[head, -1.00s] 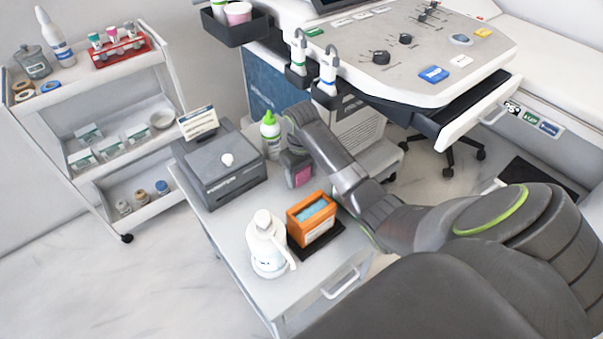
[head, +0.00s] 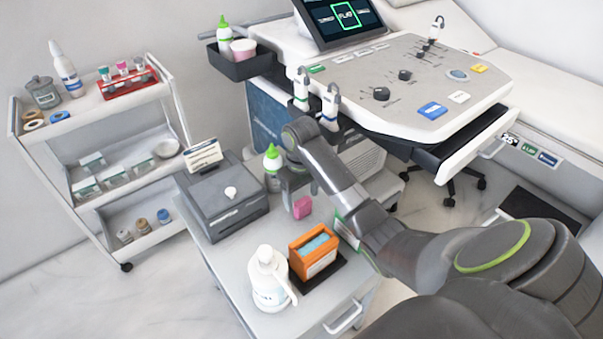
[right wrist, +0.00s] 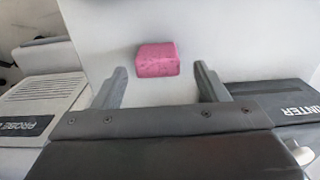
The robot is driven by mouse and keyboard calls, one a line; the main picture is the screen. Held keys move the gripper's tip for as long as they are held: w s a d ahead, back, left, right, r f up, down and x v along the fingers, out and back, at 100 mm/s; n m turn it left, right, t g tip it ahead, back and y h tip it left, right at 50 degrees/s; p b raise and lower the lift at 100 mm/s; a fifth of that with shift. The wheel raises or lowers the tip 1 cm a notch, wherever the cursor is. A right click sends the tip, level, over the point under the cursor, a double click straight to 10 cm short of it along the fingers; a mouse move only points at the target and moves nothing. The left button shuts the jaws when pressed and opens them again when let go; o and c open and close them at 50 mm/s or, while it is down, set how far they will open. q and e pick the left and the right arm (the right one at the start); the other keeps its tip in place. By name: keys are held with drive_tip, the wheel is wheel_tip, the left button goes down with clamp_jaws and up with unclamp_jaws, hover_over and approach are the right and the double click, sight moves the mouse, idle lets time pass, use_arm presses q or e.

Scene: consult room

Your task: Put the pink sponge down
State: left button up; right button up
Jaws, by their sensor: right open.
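The pink sponge (head: 303,207) rests on the top of the small white cart (head: 228,252), between the grey printer and the orange box. My right gripper (head: 287,192) is just above and beside it in the head view. In the right wrist view the sponge (right wrist: 158,59) lies on the pale surface beyond the fingertips, and the two fingers of the gripper (right wrist: 163,82) are spread wide with nothing between them. My left gripper is in neither view.
The grey printer (head: 222,203), a green-capped bottle (head: 272,165), an orange box (head: 313,251) on a black mat and a white pump bottle (head: 268,280) stand on the cart. The ultrasound console (head: 400,85) is behind. A shelf trolley (head: 98,160) stands left.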

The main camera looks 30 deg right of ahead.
sight(302, 200)
drive_tip(key=shift+r, duration=0.4)
drive_tip(key=shift+r+p, duration=0.75)
drive_tip(key=shift+p, duration=0.15)
wheel_tip(302, 200, up, 3)
drive_tip(key=shift+d+f+p, duration=0.1)
drive_tip(key=shift+f+p, duration=0.1)
drive_tip(key=shift+p, duration=1.05)
drive_tip(key=shift+r+p, duration=0.8)
drive_tip(key=shift+r, duration=0.05)
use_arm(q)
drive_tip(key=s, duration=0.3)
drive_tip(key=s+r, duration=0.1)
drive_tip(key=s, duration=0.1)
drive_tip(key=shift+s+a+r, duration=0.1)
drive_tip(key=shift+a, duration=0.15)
use_arm(e)
drive_tip(key=shift+r, duration=0.1)
